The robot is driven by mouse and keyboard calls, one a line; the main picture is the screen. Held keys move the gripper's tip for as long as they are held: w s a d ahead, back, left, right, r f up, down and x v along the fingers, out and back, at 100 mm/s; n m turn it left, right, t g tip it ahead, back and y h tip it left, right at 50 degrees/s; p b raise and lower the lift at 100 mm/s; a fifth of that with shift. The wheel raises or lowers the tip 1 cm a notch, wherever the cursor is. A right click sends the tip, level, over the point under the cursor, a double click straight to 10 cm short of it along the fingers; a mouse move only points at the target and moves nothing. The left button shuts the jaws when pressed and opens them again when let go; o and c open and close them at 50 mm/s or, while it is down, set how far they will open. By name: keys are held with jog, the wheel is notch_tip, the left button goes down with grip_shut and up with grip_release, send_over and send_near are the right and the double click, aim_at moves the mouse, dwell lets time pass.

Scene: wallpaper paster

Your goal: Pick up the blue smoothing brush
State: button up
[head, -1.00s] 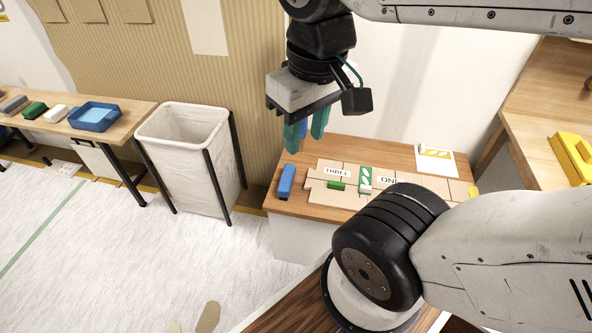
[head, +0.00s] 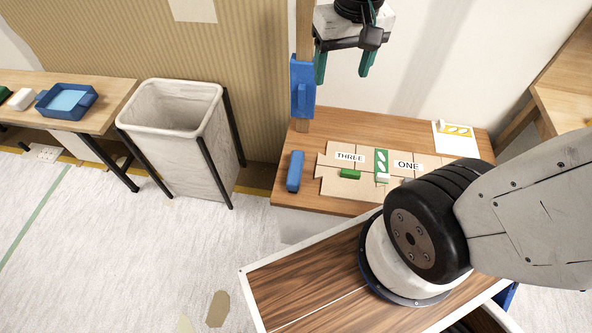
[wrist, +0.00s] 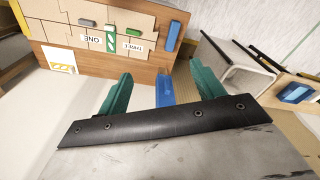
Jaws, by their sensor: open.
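The blue block-shaped brush (head: 295,171) lies at the left end of the wooden table, beside the tan panels. In the wrist view this brush (wrist: 173,36) is beyond the fingertips, near the table's edge. My gripper (head: 344,66) hangs above and behind the table in the head view, its teal fingers apart and pointing down. In the wrist view the gripper (wrist: 158,72) is spread with nothing held. A blue fixture (wrist: 165,88) on a post shows between the fingers there; I cannot tell its exact distance from them.
The wooden post with the blue fixture (head: 302,87) rises at the table's back left, close to my gripper. Tan panels (head: 335,186) carry small green and white blocks. A bin (head: 175,112) stands left; a side table (head: 112,92) holds a blue tray (head: 66,101).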

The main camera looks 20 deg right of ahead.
jog(key=w+f+m, duration=0.2)
jog(key=w+f, duration=0.7)
jog(key=f, duration=0.1)
jog(key=m+g, duration=0.1)
jog(key=m, duration=0.2)
send_over(297, 166)
notch_tip(297, 166, down, 34)
jog(key=shift+w+r, duration=0.15)
jog(key=shift+r, duration=0.05)
notch_tip(297, 166, down, 3)
jog(key=shift+f, duration=0.2)
jog(key=f, duration=0.5)
jog(key=shift+a+f, duration=0.1)
jog(key=shift+a, duration=0.2)
jog(key=c, duration=1.2)
